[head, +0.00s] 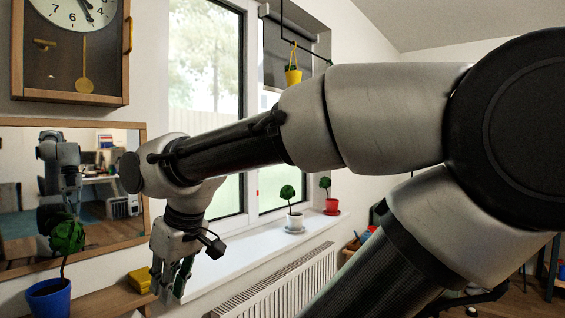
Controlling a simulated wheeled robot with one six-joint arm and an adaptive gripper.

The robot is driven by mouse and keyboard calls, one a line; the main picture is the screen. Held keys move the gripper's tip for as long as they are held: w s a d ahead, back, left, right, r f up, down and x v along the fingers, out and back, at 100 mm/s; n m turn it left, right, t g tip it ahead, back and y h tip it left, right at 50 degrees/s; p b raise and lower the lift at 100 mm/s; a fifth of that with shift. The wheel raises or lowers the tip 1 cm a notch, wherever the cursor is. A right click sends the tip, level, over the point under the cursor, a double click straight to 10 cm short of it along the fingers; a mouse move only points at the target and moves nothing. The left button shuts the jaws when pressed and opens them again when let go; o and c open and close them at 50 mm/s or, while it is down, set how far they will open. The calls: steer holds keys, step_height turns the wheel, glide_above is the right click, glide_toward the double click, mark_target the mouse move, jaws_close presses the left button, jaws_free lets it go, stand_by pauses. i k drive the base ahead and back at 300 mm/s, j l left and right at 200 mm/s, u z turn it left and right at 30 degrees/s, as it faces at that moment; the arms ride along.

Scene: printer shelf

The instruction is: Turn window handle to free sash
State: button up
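The window (207,70) is in the middle of the head view, with a dark inner frame and a pale outer frame. Both its sashes look closed, though my arm crosses in front of them. I cannot make out the window handle; it may be hidden behind my arm. A tiny red mark shows low on the frame. My gripper (168,286) points down at the lower left, in front of the sill's near end and apart from the window frame. Its fingers are small and seen at an angle, so their opening is unclear. I see nothing held.
The white sill (262,243) holds two small potted plants (294,222) (331,205). A radiator (285,288) is below. A yellow pot (292,76) hangs near the window. A wall clock (75,50), mirror (90,225), blue-potted plant (48,298) and yellow object (141,279) are at left.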

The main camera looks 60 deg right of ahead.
mark_target(245, 9)
steer(key=z, duration=1.6)
